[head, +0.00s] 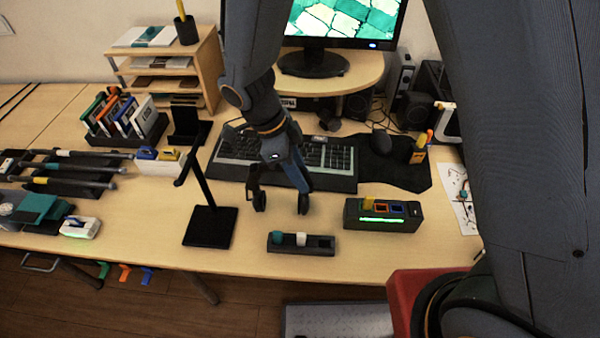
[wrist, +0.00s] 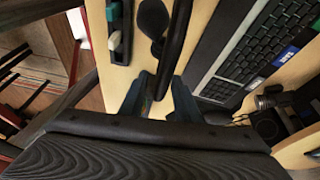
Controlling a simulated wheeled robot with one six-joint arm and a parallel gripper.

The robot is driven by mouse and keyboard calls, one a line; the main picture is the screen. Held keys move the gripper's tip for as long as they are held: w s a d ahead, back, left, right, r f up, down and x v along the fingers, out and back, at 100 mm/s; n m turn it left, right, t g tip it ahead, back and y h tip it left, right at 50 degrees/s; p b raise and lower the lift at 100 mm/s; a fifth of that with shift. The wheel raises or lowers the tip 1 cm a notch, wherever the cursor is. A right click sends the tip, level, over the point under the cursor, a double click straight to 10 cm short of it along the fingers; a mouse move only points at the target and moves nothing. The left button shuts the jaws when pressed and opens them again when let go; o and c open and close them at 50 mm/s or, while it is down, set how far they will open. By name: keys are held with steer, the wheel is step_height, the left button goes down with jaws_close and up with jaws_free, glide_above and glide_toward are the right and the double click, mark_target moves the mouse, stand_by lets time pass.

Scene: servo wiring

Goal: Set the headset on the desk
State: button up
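The headset (head: 259,201) is black with two round ear cups. It hangs below my gripper (head: 297,180), over the bare desk strip in front of the keyboard. In the wrist view, its dark headband (wrist: 176,38) runs between the blue fingertips of my gripper (wrist: 160,78), which look closed on it. One ear cup (wrist: 152,18) shows beyond the fingers. I cannot tell whether the cups touch the desk (head: 160,258). The black headset stand (head: 208,228) is upright and empty, left of the headset.
A small black holder (head: 318,246) with teal and white pieces lies near the front edge. A dark box with a green light (head: 381,219) stands to the right. The keyboard (head: 330,160) is behind. Pens in a tray (head: 70,170) lie left. Bare desk shows between stand and holder.

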steer(key=b+v, duration=0.3)
steer(key=v, duration=0.9)
steer(key=shift+r, duration=0.15)
steer(key=s+d+f+n+y, duration=0.1)
steer(key=d+f+n+y, duration=0.1)
steer(key=d+n, duration=0.7)
steer(key=s+d+f+n+t+y, duration=0.1)
steer(key=s+d+f+n+y, duration=0.1)
steer(key=d+n, duration=0.7)
steer(key=shift+d+f+t, duration=0.3)
steer(key=shift+d+f, duration=0.2)
steer(key=shift+d, duration=2.3)
steer(key=shift+s, duration=0.1)
